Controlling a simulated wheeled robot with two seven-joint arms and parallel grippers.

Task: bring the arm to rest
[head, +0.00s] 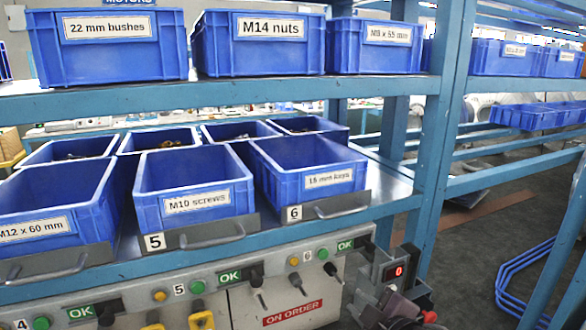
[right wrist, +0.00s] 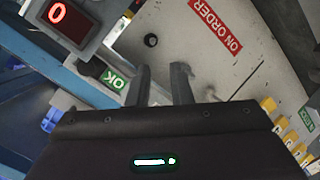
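My right gripper (right wrist: 162,70) shows in the right wrist view with its two dark fingers apart and nothing between them. The grey control panel (right wrist: 165,35) with its red ON ORDER label lies beyond the fingertips. In the head view my right gripper (head: 384,302) is low, right of centre, in front of the panel's right end and just below the small display reading 0. Its fingers are hard to make out there. No held object shows. My left gripper is in neither view.
The counter display (head: 397,271) is close by, and also shows in the right wrist view (right wrist: 60,13). Above the panel, blue bins (head: 195,190) stand on the blue rack. A blue post (head: 440,130) rises at its right. Floor (head: 460,250) shows at right, with blue tubing (head: 525,275).

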